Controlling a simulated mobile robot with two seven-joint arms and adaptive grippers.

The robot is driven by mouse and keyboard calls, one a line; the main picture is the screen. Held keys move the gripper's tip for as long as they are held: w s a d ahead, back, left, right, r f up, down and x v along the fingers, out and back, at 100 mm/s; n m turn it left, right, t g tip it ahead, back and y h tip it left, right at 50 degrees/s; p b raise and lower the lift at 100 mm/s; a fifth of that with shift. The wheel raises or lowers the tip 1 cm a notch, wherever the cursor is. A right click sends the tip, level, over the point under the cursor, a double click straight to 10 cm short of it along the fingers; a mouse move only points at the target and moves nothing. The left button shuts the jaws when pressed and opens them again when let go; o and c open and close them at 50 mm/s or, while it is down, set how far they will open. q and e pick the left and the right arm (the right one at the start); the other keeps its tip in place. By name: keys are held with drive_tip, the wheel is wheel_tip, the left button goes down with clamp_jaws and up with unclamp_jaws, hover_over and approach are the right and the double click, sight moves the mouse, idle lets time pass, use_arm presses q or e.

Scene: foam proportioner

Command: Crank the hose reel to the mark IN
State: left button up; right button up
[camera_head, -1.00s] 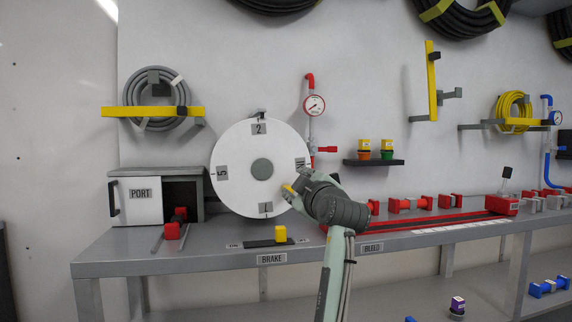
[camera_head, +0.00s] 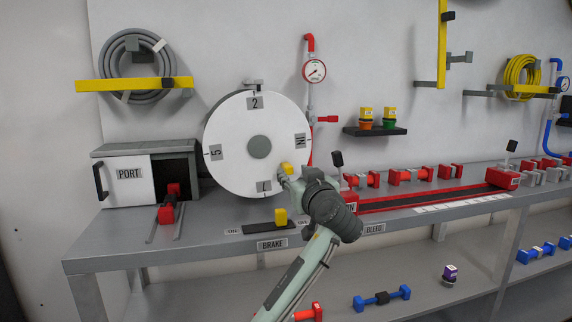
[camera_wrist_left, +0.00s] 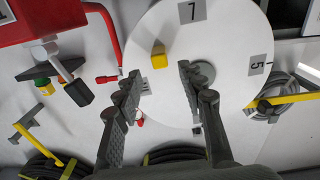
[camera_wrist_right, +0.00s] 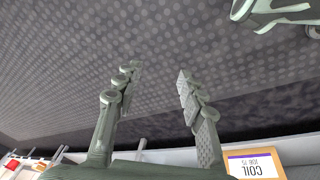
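The hose reel is a white disc (camera_head: 235,125) with a grey hub, standing on the bench. It bears plates 2 at the top, IN at the right (camera_head: 300,140), 7 at the bottom and 5 at the left. A yellow crank knob (camera_head: 287,168) sits on its face at lower right, between 7 and IN. My left gripper (camera_head: 284,181) is just below the knob. In the left wrist view its fingers (camera_wrist_left: 158,76) are open, and the knob (camera_wrist_left: 159,54) shows beyond their gap, not gripped. My right gripper (camera_wrist_right: 157,77) is open and empty, outside the head view.
A yellow brake block (camera_head: 281,216) sits on a black strip in front of the reel, above the BRAKE label (camera_head: 272,244). The PORT box (camera_head: 128,174) stands left. Red pipe with a gauge (camera_head: 314,71) rises behind the reel's right side. A red tray (camera_head: 430,200) lies right.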

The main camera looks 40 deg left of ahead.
sight(289, 168)
use_arm(q)
drive_tip(key=p+x, duration=0.1)
drive_tip(key=x, duration=0.5)
drive_tip(key=shift+w+a, duration=0.1)
drive_tip(key=shift+a, duration=0.15)
use_arm(e)
drive_tip(key=shift+g, duration=0.3)
drive_tip(key=s+f, duration=0.2)
drive_tip(key=f, duration=0.1)
drive_tip(key=s+d+f, duration=0.1)
drive_tip(key=shift+f, duration=0.15)
use_arm(q)
drive_tip(key=shift+r, duration=0.1)
clamp_jaws()
use_arm(e)
drive_tip(key=shift+w, duration=0.1)
